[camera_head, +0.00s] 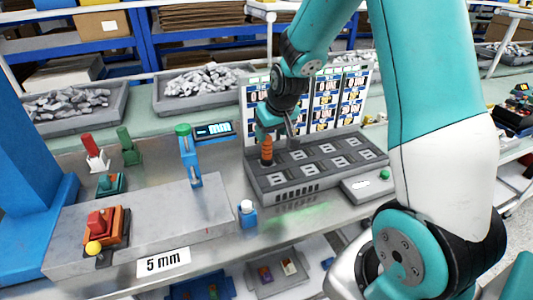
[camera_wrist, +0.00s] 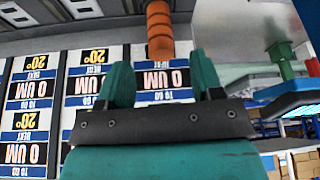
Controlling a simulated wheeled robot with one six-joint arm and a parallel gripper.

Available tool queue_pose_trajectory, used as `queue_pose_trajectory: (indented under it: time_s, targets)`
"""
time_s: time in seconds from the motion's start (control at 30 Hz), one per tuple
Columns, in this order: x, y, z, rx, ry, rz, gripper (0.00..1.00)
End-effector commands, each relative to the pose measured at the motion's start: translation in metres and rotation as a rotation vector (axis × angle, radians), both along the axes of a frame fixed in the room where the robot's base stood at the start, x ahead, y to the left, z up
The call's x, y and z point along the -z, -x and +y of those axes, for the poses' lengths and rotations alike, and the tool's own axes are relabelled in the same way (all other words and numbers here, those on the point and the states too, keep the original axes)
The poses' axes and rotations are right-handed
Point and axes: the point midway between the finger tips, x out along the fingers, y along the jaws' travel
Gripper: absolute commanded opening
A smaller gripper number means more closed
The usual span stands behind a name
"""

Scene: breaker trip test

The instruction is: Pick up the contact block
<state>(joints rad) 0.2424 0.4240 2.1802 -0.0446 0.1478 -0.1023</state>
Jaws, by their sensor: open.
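An orange-brown ribbed post (camera_head: 266,151) stands upright at the left rear corner of the grey multi-slot test block (camera_head: 285,190). In the wrist view the post (camera_wrist: 160,32) lies beyond and between my fingertips. My gripper (camera_head: 268,132) is open at the post's top in the head view; I cannot tell whether it touches. Its two teal fingers (camera_wrist: 160,72) are apart with nothing clearly held between them. No part is labelled as the contact block, so I cannot tell which one it is.
An upright display panel (camera_head: 325,100) stands right behind the test block. A blue post with a green knob (camera_head: 190,155) rises to the left, near a raised metal plate (camera_head: 150,215). A small blue-and-white piece (camera_head: 248,213) stands in front. Bins of grey parts (camera_head: 200,82) line the back.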

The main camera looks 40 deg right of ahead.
Motion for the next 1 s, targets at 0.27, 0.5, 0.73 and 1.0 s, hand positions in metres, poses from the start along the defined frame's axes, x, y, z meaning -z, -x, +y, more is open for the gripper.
queue_pose_trajectory:
  time_s: [0.27, 0.5, 0.73, 1.0]
  targets:
    - [0.018, -0.009, 0.000, -0.001, -0.001, 0.001, 0.60]
    - [0.046, -0.026, -0.002, -0.002, -0.002, 0.003, 0.60]
    - [0.059, -0.032, -0.003, -0.001, 0.000, -0.002, 0.60]
    - [0.059, -0.031, -0.003, -0.001, 0.000, -0.001, 0.35]
